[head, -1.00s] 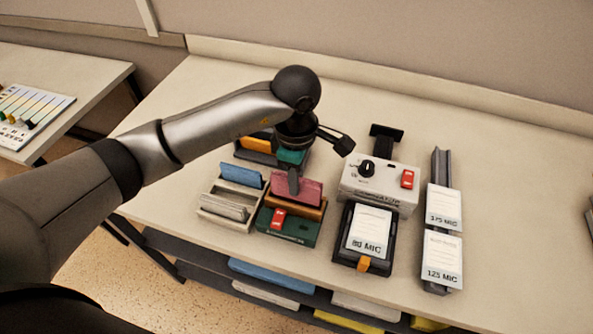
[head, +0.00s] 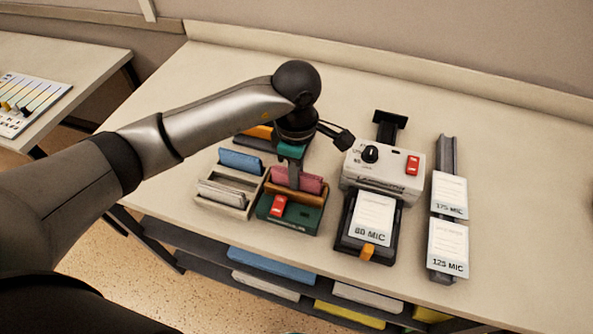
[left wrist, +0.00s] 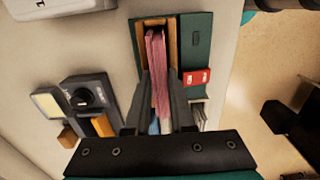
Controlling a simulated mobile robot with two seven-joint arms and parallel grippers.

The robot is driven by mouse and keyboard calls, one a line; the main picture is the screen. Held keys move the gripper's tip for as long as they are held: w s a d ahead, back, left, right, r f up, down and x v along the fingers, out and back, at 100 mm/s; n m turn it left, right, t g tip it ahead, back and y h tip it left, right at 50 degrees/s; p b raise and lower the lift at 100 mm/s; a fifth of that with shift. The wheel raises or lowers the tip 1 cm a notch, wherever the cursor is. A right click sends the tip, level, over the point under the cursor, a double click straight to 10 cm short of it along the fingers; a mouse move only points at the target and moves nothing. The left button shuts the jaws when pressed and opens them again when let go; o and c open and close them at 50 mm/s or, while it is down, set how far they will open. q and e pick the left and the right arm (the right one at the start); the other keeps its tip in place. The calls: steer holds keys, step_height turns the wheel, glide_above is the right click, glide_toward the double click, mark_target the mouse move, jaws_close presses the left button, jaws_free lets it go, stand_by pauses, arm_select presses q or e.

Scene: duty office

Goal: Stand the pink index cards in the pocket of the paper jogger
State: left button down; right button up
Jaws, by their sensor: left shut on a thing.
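The pink index cards (head: 283,178) stand upright in a thin stack, with their lower part inside the brown-walled pocket of the paper jogger (head: 280,221). The jogger has a green base and a red switch. In the left wrist view the cards (left wrist: 155,60) lie between the pocket's two brown walls, and the jogger's green side (left wrist: 196,45) shows beside them. My left gripper (head: 294,184) comes down from above and is shut on the cards; its two fingers (left wrist: 159,90) flank them. The cards' lower edges are hidden in the pocket. My right gripper is not in view.
A pale sorter (head: 237,211) with blue and grey-white cards stands just left of the jogger. A laminator (head: 385,165) with a black tray of white 80 MIC sheets (head: 372,218) is to the right. A dark rack (head: 446,160) holds more white packs. The table behind is clear.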

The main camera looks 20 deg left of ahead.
arm_select(q)
steer(key=c, duration=0.7)
jaws_free()
steer(key=shift+r, duration=0.1)
steer(key=shift+r+p, duration=2.8)
steer(key=shift+r, duration=1.6)
